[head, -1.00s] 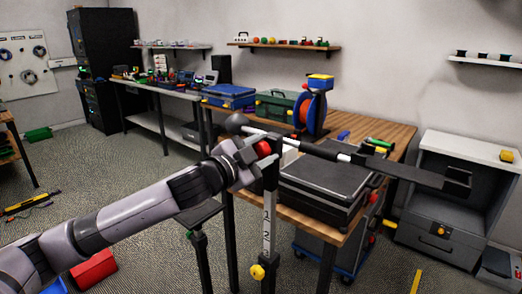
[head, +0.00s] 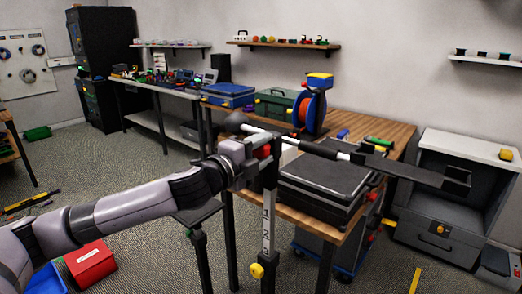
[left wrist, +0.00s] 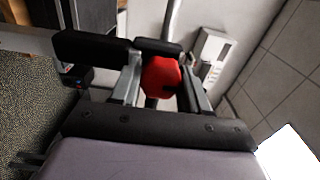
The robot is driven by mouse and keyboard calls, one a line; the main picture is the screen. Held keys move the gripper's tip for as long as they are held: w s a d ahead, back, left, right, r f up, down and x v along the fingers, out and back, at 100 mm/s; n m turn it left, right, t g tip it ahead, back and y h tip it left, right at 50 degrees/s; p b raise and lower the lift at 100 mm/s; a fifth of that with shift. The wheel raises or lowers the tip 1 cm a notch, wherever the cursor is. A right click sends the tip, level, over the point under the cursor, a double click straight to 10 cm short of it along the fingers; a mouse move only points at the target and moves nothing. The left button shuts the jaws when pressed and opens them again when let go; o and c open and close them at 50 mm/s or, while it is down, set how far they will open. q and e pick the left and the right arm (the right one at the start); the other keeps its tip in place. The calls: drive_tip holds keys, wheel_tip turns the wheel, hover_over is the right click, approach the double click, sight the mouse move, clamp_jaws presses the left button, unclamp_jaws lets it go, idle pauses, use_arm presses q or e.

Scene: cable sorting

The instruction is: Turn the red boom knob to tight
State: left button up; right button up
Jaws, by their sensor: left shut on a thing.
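The red boom knob (head: 262,151) is at the head of the upright stand post (head: 267,222), beside the boom (head: 318,150). The boom is a long bar with black and white sections that runs across above the wooden table. My left gripper (left wrist: 162,76) is shut on the red knob, with one finger on each side of it in the left wrist view (left wrist: 160,84). In the head view the gripper partly hides the knob. I cannot read a tight mark on it. My right gripper is not in view.
The wooden table (head: 392,138) behind the stand holds a black case (head: 322,172), an orange cable reel (head: 311,110) and boxes. A yellow knob (head: 257,270) sits low on the post. A red box (head: 90,262) is on the floor at lower left.

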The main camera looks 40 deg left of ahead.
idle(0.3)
use_arm(q)
drive_tip(key=o, duration=1)
